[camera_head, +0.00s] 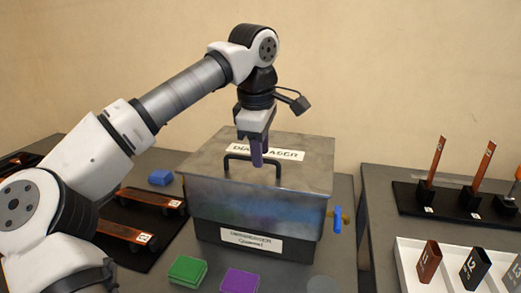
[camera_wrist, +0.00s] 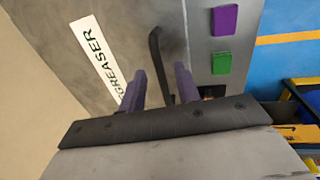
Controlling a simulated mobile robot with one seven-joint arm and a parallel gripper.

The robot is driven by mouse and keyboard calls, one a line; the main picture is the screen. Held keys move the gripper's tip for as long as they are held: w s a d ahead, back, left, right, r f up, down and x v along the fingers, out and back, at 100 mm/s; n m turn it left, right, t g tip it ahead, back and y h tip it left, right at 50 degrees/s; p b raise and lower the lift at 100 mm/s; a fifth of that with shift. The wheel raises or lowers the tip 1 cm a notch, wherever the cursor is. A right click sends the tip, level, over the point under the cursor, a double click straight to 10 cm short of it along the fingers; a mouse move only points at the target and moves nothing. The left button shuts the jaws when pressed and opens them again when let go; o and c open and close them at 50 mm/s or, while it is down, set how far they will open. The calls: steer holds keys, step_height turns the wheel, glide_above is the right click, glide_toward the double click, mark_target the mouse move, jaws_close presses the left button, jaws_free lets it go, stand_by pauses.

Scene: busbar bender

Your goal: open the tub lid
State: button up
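The grey metal tub (camera_head: 262,207) stands on the table with its flat lid (camera_head: 205,160) down on top. A white label reading "DEGREASER", partly hidden by my gripper in the head view, lies on the lid. A black bar handle (camera_head: 236,158) is near the lid's front edge. My gripper (camera_head: 257,160) points down over the handle. In the wrist view, the handle (camera_wrist: 156,50) runs between the two purple fingers of my gripper (camera_wrist: 160,80), which are apart with visible gaps. Whether a finger touches the handle cannot be told.
A blue-handled valve (camera_head: 338,219) sticks out at the tub's right side. Green (camera_head: 187,270) and purple (camera_head: 240,281) pads lie in front. A blue block (camera_head: 160,177) and a dark tray with copper bars (camera_head: 152,198) are left. A right table holds a bar rack (camera_head: 455,200) and white tray (camera_head: 410,270).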

steer(key=shift+f, duration=0.2)
jaws_close()
stand_by(0.3)
